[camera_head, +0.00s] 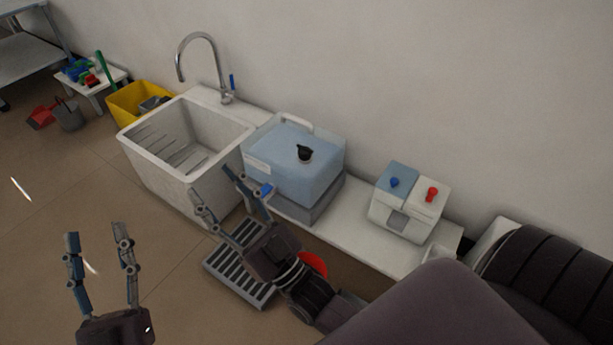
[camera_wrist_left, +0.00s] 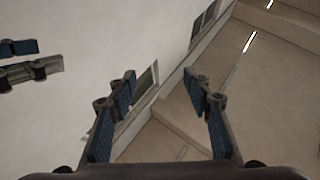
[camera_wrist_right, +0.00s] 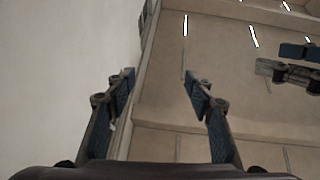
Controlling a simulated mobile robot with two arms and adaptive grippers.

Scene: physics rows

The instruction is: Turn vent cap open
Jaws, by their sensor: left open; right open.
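The vent cap (camera_head: 304,153) is a small black cap on top of a light blue translucent water container (camera_head: 291,172). The container stands on a grey base on the white counter, right of the sink, with a small blue tap low on its front. My right gripper (camera_head: 231,176) is open and empty, in front of the container's left side and apart from the cap in the picture. My left gripper (camera_head: 97,241) is open and empty over the floor at the lower left. Both wrist views show open, empty fingers, with neither the cap nor the container in sight.
A white sink (camera_head: 190,150) with a tall faucet stands left of the container. A white dispenser (camera_head: 408,203) with blue and red knobs stands to its right. A slatted grey grate (camera_head: 239,275) lies on the floor below. A yellow bin (camera_head: 126,108) is at the far left.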

